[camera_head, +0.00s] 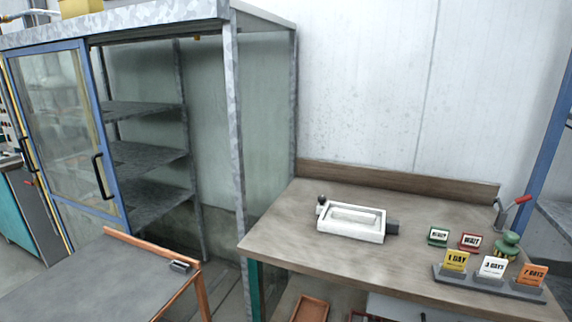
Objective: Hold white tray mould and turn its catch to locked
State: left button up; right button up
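The white tray mould (351,232) lies on the wooden table (285,228), left of the table's middle. It is a shallow white rectangular block with a raised rim and a recess. A dark round knob (321,200) stands at its left end, and a dark grey block (392,227) sits at its right end. I cannot tell which of these is the catch, nor its setting. Neither of my grippers is in view, and nothing touches the mould.
Small READY (438,236) and WAIT (470,241) signs, a green knobbed object (508,243) and a rack of day cards (490,280) stand at the table's right. A red-handled lever (520,200) is at the back right. A shelved cabinet (150,155) and a grey-topped trolley (100,275) are left.

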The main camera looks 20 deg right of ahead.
aim_at(321, 199)
jog(key=z, duration=0.2)
jog(key=i, duration=0.8)
jog(key=z, duration=0.5)
